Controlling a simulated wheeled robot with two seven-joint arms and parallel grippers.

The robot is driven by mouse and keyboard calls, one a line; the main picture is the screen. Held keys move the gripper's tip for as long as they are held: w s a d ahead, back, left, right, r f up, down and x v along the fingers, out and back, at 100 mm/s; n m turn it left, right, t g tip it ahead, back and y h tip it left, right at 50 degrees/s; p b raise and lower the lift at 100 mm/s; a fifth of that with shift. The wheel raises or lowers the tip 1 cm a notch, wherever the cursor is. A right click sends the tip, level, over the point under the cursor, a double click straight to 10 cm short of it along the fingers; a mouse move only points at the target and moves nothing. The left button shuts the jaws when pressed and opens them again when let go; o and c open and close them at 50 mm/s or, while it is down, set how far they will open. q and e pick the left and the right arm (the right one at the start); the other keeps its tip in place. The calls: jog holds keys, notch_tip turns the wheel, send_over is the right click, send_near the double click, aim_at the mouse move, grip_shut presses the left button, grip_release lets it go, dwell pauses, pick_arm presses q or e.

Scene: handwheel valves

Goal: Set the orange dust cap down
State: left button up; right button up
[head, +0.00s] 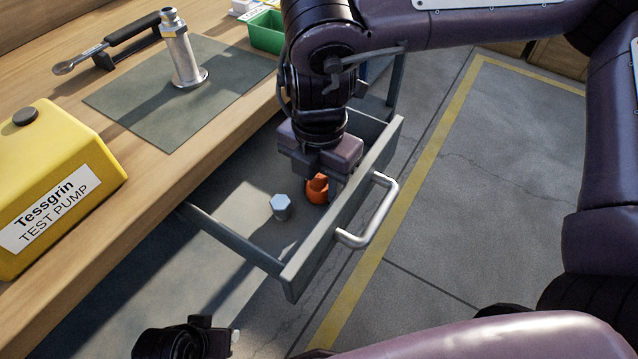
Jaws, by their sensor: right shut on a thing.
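The orange dust cap (317,192) is inside the open drawer (290,274), close to its front panel. My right gripper (325,180) reaches down into the drawer from above and is shut on the cap. The cap is low, at or near the drawer floor; I cannot tell whether it touches. My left gripper (215,340) is at the bottom edge of the view, outside the drawer, partly cut off, and its jaws cannot be made out.
A grey hex-headed plug (281,206) stands in the drawer, left of the cap. The drawer handle (372,215) sticks out over the floor.

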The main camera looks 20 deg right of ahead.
pick_arm(q)
jog(key=shift+d, duration=0.1)
pick_arm(e)
jog(key=shift+f, duration=0.3)
jog(key=o, duration=0.8)
pick_arm(q)
jog(key=shift+d, duration=0.1)
pick_arm(e)
jog(key=shift+r, duration=0.25)
notch_tip(320, 180, up, 11)
jog(key=p, duration=0.4)
jog(key=shift+f, duration=0.1)
jog(key=shift+r, duration=0.5)
pick_arm(q)
jog(key=a, duration=0.1)
jog(key=s+a+g, duration=0.1)
jog(key=a, duration=0.1)
jog(key=a+g+y, duration=0.1)
jog(key=shift+s+a+r+n, duration=0.1)
jog(key=shift+s+a+n, duration=0.1)
jog(key=shift+s+n, duration=0.15)
